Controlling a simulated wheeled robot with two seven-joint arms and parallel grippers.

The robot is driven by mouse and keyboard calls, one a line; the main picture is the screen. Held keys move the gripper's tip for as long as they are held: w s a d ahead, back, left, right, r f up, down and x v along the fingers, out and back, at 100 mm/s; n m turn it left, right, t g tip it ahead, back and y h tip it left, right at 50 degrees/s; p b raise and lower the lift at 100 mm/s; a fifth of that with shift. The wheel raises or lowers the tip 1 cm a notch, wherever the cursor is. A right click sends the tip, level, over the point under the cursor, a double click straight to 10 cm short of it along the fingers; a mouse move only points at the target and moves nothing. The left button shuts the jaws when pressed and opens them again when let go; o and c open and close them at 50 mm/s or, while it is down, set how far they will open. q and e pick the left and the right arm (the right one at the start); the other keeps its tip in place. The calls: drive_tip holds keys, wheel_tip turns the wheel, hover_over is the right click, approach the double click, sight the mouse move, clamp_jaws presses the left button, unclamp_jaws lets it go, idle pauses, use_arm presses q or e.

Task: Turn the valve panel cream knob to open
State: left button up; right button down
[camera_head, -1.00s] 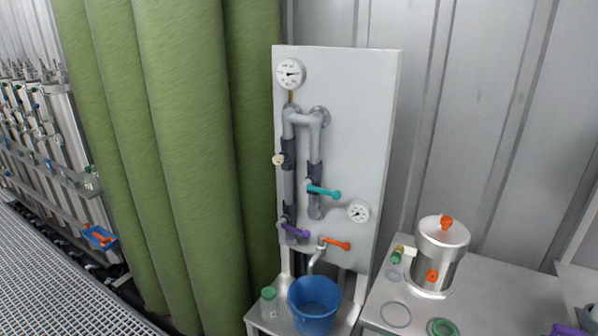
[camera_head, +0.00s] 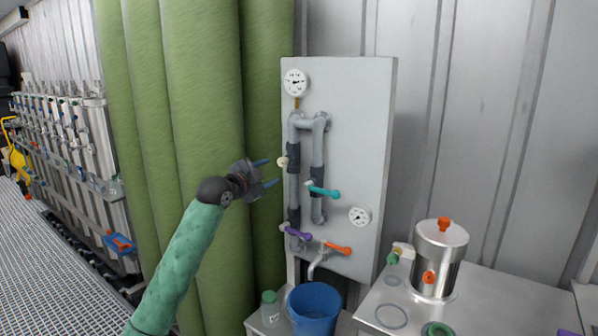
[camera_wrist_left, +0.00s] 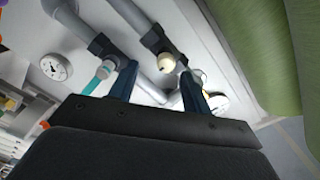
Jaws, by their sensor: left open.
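The valve panel (camera_head: 352,130) is a pale upright board with grey pipes and several valves. The small cream knob (camera_head: 283,162) is on the left pipe, at the panel's left edge. My left gripper (camera_head: 267,173) is open and empty, just left of the cream knob and apart from it, with its fingers pointing right at it. In the left wrist view the cream knob (camera_wrist_left: 167,63) shows beyond the gap between the open fingers (camera_wrist_left: 160,85). My right gripper is not in view.
A teal handle (camera_head: 324,190), a purple handle (camera_head: 297,233) and an orange handle (camera_head: 338,248) stick out of the panel. A blue bucket (camera_head: 314,306) and a bottle (camera_head: 270,309) stand below. A steel vessel (camera_head: 438,265) stands at right. Green columns (camera_head: 200,90) rise behind my left arm.

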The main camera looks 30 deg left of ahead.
sight(280, 163)
use_arm(q)
drive_tip(key=w, duration=0.2)
drive_tip(key=w+r+p, duration=0.1)
drive_tip(key=w, duration=0.3)
drive_tip(key=shift+w+d+r+p, duration=0.2)
drive_tip(key=shift+w+d+p, duration=0.1)
drive_tip(key=shift+p, duration=0.05)
drive_tip(key=shift+w+f, duration=0.1)
drive_tip(key=shift+w, duration=0.45)
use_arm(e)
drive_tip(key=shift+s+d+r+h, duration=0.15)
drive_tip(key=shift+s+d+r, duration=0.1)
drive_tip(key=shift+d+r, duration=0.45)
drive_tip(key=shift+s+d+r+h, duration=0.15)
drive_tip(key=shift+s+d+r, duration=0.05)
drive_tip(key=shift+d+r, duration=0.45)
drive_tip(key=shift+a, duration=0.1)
use_arm(q)
drive_tip(key=c, duration=1)
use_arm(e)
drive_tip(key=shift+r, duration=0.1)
